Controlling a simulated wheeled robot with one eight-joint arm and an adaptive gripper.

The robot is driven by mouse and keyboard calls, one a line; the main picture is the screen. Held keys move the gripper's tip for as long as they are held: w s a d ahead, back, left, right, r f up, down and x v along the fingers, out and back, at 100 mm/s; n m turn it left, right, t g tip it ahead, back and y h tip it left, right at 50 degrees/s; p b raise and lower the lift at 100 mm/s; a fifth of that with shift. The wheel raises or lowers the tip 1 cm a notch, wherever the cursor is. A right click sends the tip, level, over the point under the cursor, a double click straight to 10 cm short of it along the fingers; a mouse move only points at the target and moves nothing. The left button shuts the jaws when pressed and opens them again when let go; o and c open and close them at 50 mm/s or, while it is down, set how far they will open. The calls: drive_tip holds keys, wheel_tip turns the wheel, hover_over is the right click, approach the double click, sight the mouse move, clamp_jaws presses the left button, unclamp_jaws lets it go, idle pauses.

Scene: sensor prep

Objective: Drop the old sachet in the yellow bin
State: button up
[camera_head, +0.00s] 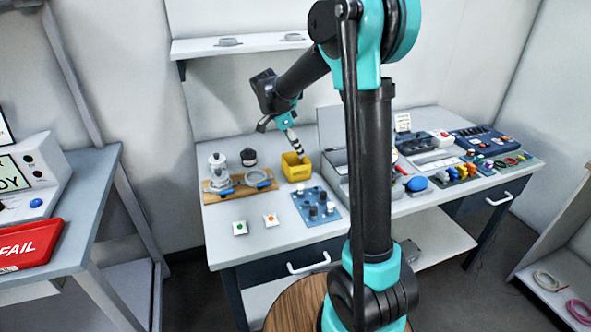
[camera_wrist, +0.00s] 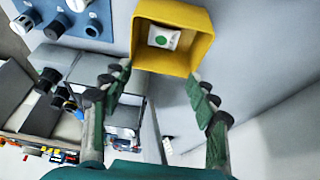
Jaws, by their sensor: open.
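The yellow bin (camera_head: 296,170) stands on the workbench near its back. In the wrist view the bin (camera_wrist: 203,48) opens toward the camera, and a white sachet with a green dot (camera_wrist: 163,38) lies inside it. My gripper (camera_head: 295,147) is just above the bin; in the wrist view its fingers (camera_wrist: 160,88) are spread with nothing between them. Two more small white sachets lie near the bench's front edge, one with a green dot (camera_head: 240,228) and one with an orange dot (camera_head: 270,220). The bin's inside is hidden in the head view.
A blue board with knobs (camera_head: 322,217) lies in front of the bin. A wooden tray (camera_head: 218,190) with jars is left of it, and a grey open case (camera_head: 338,163) is right. A red FAIL tray (camera_head: 28,243) is on the left bench.

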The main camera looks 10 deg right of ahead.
drive_tip(key=v, duration=0.9)
drive_tip(key=shift+r, duration=0.35)
drive_tip(key=shift+s+a, duration=0.1)
